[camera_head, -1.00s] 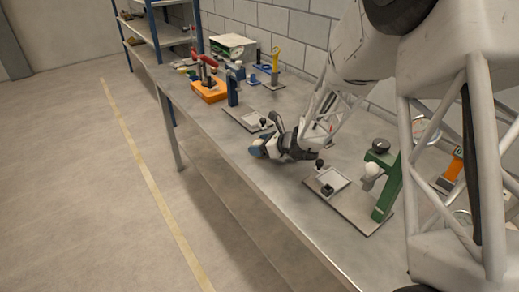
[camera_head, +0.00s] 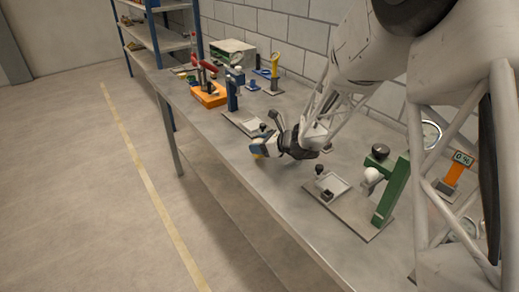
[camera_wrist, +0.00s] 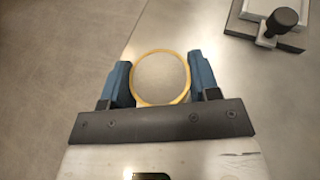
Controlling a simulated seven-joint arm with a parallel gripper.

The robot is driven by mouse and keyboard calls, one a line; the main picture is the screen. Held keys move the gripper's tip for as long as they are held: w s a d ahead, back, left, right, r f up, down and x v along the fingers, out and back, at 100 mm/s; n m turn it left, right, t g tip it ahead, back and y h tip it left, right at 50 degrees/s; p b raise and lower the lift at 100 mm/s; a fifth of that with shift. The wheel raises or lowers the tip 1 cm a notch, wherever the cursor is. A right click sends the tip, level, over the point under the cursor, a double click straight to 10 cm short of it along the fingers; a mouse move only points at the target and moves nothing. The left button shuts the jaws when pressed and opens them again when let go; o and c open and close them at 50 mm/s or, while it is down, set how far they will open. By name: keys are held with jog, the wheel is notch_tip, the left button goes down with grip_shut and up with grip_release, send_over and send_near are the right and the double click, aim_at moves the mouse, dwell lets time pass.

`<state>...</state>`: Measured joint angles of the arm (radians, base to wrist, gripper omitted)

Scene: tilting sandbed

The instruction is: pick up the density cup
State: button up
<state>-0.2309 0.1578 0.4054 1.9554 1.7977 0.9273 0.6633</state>
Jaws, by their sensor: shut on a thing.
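The density cup (camera_wrist: 161,78) is a round, grey-topped cup with a golden rim, seen from above in the wrist view. My gripper (camera_wrist: 160,82) is shut on it, with a blue finger on its left and right sides. In the head view my gripper (camera_head: 263,146) is near the front edge of the bench, and a small yellow part of the cup (camera_head: 258,156) shows below the fingers. The rest of the cup is hidden there. I cannot tell whether its base touches the bench.
The grey bench (camera_head: 285,205) has free room along its front edge. A plate with a square tray (camera_head: 329,185) and a green stand (camera_head: 393,190) are to the right. An orange-based device (camera_head: 208,96) and a blue post (camera_head: 232,95) stand farther back.

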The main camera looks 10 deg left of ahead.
jog(key=shift+s+d+r, duration=0.1)
jog(key=shift+s+r, duration=0.1)
jog(key=shift+r, duration=0.35)
jog(key=s+d, duration=0.2)
jog(key=s, duration=0.2)
jog(key=s+d+r, duration=0.1)
jog(key=s+d, duration=0.1)
jog(key=s, duration=0.3)
jog(key=s+d, duration=0.2)
jog(key=s, duration=0.3)
jog(key=shift+s+r, duration=0.15)
